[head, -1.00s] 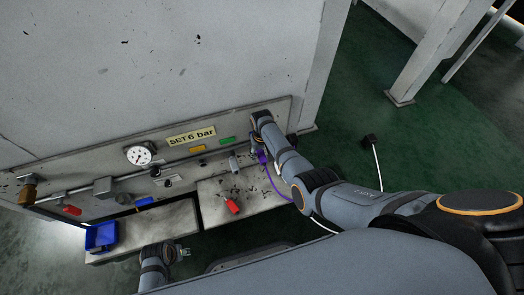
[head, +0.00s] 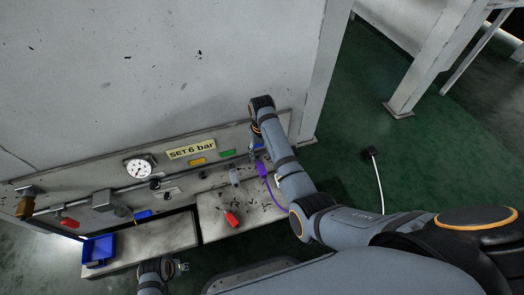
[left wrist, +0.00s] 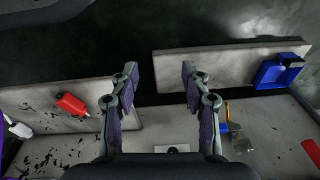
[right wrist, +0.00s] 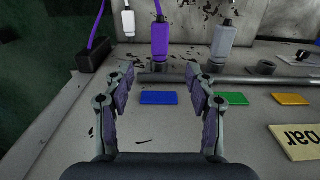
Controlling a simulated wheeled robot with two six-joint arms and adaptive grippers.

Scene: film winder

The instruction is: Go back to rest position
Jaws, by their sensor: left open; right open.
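My right gripper (right wrist: 163,82) is open and empty in the right wrist view, in front of the panel. In the head view it (head: 256,150) is partly hidden by its own arm, just above the purple connector (head: 262,168). The purple connector (right wrist: 160,42) stands upright beyond the fingertips, apart from them, with a purple hose (right wrist: 97,22) nearby. My left gripper (left wrist: 160,78) is open and empty in the left wrist view, above the gap between two grey ledges. In the head view it (head: 182,267) shows low, in front of the ledges.
The wall panel (head: 110,178) carries a gauge (head: 139,168), a "SET 6 bar" sign (head: 191,149) and a pipe. A blue bin (head: 98,250) sits on the left ledge (head: 150,245). A red piece (head: 232,218) lies on the right ledge (head: 212,228).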

